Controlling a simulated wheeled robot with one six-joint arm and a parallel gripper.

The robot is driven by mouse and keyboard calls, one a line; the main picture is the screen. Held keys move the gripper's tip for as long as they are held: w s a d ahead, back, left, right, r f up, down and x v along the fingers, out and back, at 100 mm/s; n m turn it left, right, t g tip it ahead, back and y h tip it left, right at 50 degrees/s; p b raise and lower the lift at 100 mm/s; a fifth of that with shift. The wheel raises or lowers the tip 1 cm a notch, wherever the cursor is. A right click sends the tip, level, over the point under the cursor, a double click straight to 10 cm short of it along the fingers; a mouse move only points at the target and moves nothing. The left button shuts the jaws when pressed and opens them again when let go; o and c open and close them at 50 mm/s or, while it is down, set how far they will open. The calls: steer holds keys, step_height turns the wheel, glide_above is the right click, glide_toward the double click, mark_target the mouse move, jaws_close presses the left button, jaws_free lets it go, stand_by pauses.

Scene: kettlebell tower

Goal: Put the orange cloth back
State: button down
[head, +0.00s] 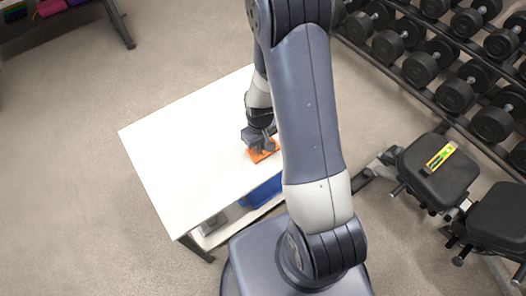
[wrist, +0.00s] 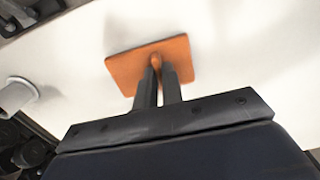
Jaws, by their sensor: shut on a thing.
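The orange cloth (head: 260,154) is a flat square on the white table top (head: 190,135) near its right side, partly hidden by my arm in the head view. In the wrist view the cloth (wrist: 130,66) lies flat, with a small raised ridge pinched between my fingertips. My gripper (head: 267,146) is above the cloth and shut on that ridge; it also shows in the wrist view (wrist: 158,72). I cannot tell whether the cloth is lifted off the table.
A blue bin (head: 262,190) sits on the shelf under the table. A bench (head: 440,170) with a yellow-green item on its seat stands at right. A dumbbell rack (head: 455,90) runs along the upper right. The table's left part is clear.

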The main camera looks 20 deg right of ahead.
steer(key=shift+f, duration=0.2)
stand_by(0.4)
steer(key=c, duration=2.2)
jaws_free()
steer(key=c, duration=1.3)
jaws_free()
steer(key=shift+c, duration=0.4)
steer(key=c, duration=0.3)
steer(key=shift+c, duration=0.2)
steer(key=shift+r, duration=0.1)
